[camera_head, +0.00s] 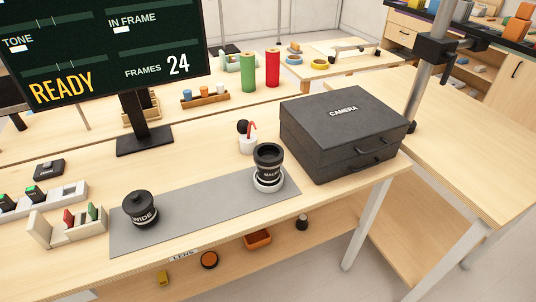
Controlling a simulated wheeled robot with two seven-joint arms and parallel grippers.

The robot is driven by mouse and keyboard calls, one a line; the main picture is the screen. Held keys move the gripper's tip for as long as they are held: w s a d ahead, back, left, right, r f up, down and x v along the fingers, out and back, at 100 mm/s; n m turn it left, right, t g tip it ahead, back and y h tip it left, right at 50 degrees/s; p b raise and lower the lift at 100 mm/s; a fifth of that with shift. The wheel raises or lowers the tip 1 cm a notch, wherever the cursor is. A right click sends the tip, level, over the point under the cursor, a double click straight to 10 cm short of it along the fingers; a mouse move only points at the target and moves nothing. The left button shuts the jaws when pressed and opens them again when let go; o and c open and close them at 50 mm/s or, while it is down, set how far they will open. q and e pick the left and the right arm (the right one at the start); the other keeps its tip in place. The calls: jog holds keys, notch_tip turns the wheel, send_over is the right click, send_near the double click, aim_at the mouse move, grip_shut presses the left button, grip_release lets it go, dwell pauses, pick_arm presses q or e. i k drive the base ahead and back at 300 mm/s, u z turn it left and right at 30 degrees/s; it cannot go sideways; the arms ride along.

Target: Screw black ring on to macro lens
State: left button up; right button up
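The macro lens (269,174), black and marked MACRO, stands upright in a white round holder (268,186) at the right end of a grey mat (205,212). Its wide top end faces up and looks dark inside. A black ring (209,260) with an orange middle lies on the lower shelf, below the table's front edge. I cannot tell for certain whether it is the task's ring. A black lens marked WIDE (141,211), with a knobbed top, stands at the mat's left end. Neither of my grippers is in view.
A black CAMERA case (344,133) stands close right of the macro lens. A white cup (247,143) with tools is behind it. A monitor (145,137) stands at the back. The lower shelf holds an orange tray (258,239). The mat's middle is clear.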

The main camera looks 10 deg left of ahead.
aim_at(269, 178)
jog(key=z, duration=1.15)
jog(key=k, duration=0.85)
jog(key=u, duration=1)
jog(key=i, duration=0.5)
jog(key=u, duration=0.1)
